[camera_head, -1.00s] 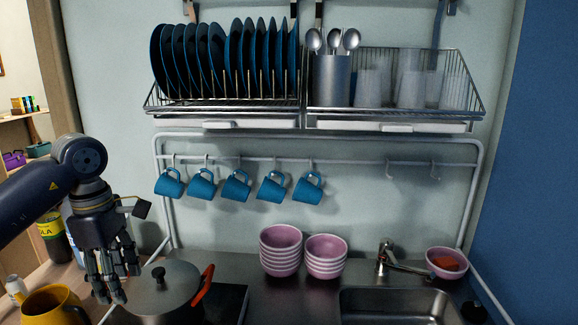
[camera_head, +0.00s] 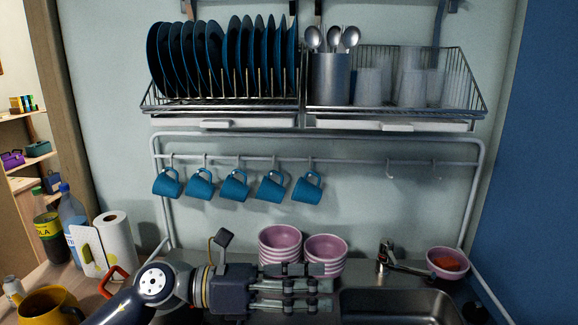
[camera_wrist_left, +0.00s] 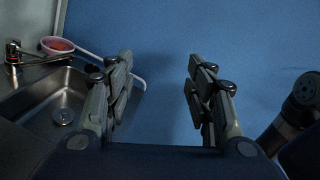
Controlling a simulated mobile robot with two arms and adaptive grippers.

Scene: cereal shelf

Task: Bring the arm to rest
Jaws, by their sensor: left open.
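My left gripper (camera_head: 300,287) is low in the head view, its arm coming in from the bottom left. It lies sideways with its fingers pointing right, in front of the pink bowl stacks and near the sink's left edge. In the left wrist view its fingers (camera_wrist_left: 158,95) are spread apart with nothing between them. Only blue wall shows through the gap. The arm hides most of the pot; a red handle (camera_head: 112,281) shows beside it. My right gripper is not seen in the head view. A dark arm part at the right of the wrist view shows no clear fingers.
Two stacks of pink bowls (camera_head: 325,247) stand on the counter behind the gripper. The sink (camera_head: 395,306), tap (camera_head: 385,254) and a pink bowl (camera_head: 447,262) are to the right. Blue mugs (camera_head: 234,187) hang above. Bottles (camera_head: 72,228) and a paper roll (camera_head: 117,240) stand left.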

